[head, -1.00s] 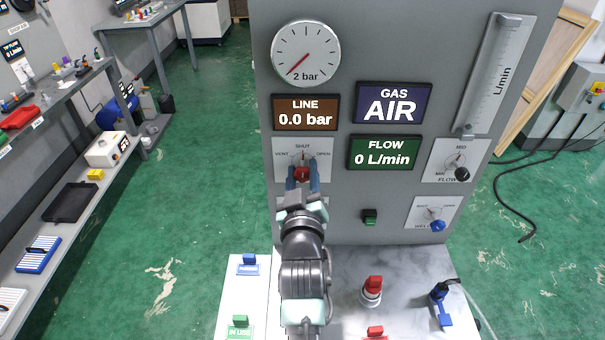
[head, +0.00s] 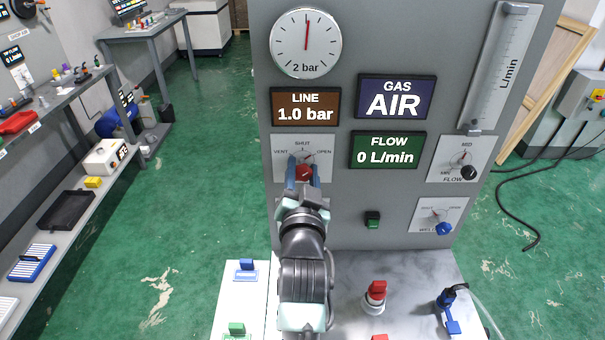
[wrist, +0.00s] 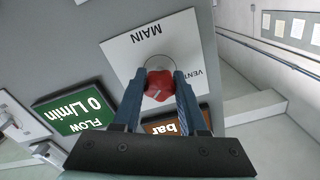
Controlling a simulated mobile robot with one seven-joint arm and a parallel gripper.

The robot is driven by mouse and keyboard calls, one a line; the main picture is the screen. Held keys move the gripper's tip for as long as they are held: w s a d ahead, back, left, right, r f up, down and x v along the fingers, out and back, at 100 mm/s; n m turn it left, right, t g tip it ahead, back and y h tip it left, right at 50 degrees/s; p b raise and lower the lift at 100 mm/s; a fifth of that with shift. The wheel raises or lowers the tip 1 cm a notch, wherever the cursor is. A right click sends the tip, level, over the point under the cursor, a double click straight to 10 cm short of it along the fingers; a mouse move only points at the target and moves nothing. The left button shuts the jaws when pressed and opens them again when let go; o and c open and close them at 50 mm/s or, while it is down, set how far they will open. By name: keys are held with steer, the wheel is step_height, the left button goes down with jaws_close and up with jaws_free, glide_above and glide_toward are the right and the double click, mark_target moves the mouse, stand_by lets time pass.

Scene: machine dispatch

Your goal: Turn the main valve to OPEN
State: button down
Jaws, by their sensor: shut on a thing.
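The main valve is a red knob (head: 304,172) on a white plate (head: 325,143) marked VENT, SHUT and OPEN, on the grey panel. Its pointer leans right of SHUT, toward OPEN; the exact angle is hard to read. My gripper (head: 303,166) is shut on the knob, with one blue finger on each side. In the wrist view the red knob (wrist: 158,86) sits between the fingertips of my gripper (wrist: 159,80), and the plate (wrist: 122,50) reads MAIN and VENT. The LINE display (head: 305,107) reads 1.0 bar, and the gauge (head: 306,43) needle points straight up.
The GAS display (head: 396,96) reads AIR and the FLOW display (head: 388,150) reads 0 L/min. A FLOW knob (head: 468,172) and a blue knob (head: 444,228) are at the right. A red-topped part (head: 376,291) stands on the bench below.

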steer(key=shift+m, duration=0.7)
steer(key=shift+c, duration=2.2)
jaws_free()
steer(key=shift+s, duration=0.15)
steer(key=s+b, duration=0.3)
steer(key=s, duration=0.9)
steer(key=shift+s, duration=0.35)
